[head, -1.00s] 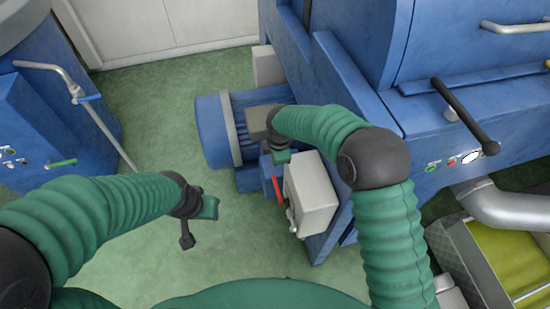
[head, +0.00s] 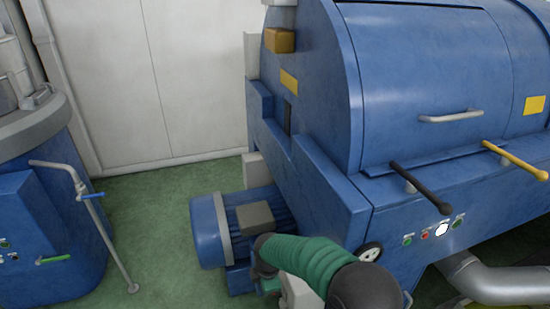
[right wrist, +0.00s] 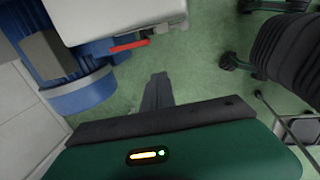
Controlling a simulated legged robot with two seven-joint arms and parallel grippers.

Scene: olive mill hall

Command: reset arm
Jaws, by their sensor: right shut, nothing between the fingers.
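My right arm comes in at the bottom of the head view, its green sleeve bent over the white box beside the blue motor (head: 208,232). Its gripper is hidden there by the sleeve and the lower edge. In the right wrist view my right gripper (right wrist: 158,92) is shut and empty, its grey fingers together above the green floor. The white box (right wrist: 115,15) with a red lever (right wrist: 128,45) lies past the fingertips, apart from them. My left gripper does not show in the head view, and I cannot make it out in the right wrist view.
The large blue machine (head: 430,75) with a black lever (head: 420,188) and a yellow lever (head: 515,160) fills the right. A blue unit (head: 50,240) with a grey pipe stands at the left. Green floor (head: 150,225) lies free between them.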

